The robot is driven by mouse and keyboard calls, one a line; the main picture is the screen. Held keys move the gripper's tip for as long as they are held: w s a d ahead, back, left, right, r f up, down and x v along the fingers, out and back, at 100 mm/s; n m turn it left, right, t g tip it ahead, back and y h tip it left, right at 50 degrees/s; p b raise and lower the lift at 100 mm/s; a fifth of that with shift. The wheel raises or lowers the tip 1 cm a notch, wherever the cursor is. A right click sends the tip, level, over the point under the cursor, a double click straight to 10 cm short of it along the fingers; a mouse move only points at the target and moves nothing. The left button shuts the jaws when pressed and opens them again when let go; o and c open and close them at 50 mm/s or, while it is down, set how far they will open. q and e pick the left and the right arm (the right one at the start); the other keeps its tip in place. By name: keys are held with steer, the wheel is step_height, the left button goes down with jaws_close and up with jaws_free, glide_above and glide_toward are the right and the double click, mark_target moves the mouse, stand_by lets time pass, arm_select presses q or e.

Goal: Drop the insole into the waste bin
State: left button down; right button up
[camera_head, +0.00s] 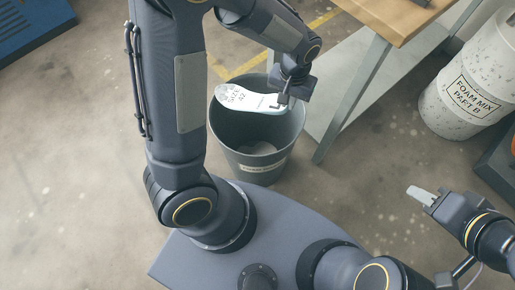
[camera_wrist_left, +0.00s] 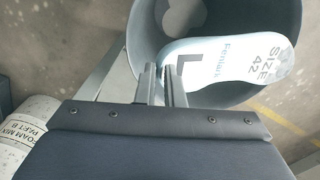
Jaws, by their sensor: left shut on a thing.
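The white insole (camera_head: 244,99) has "SIZE 42" printed on it and lies roughly level over the mouth of the grey waste bin (camera_head: 262,166). My left gripper (camera_head: 284,101) is shut on one end of the insole, above the bin's right side. In the left wrist view the insole (camera_wrist_left: 235,58), marked "L", extends from my left gripper (camera_wrist_left: 166,88) across the open bin (camera_wrist_left: 140,35). Part of the bin's opening is hidden under the insole. My right gripper (camera_head: 421,195) is at the right, away from the bin; its fingers look close together, but I cannot tell whether they are shut.
A wooden-topped table (camera_head: 393,15) with a pale lower shelf stands behind and right of the bin, its leg close to the rim. A white "Foam Mix Part B" drum (camera_head: 455,103) stands at the right. The floor left of the bin is clear.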

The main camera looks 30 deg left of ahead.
arm_select(q)
steer(key=shift+f, duration=0.3)
steer(key=c, duration=1.5)
jaws_free()
steer(key=shift+o, duration=0.2)
step_height(320, 180, up, 8)
steer(key=shift+f+p, duration=0.1)
steer(key=shift+p, duration=1.1)
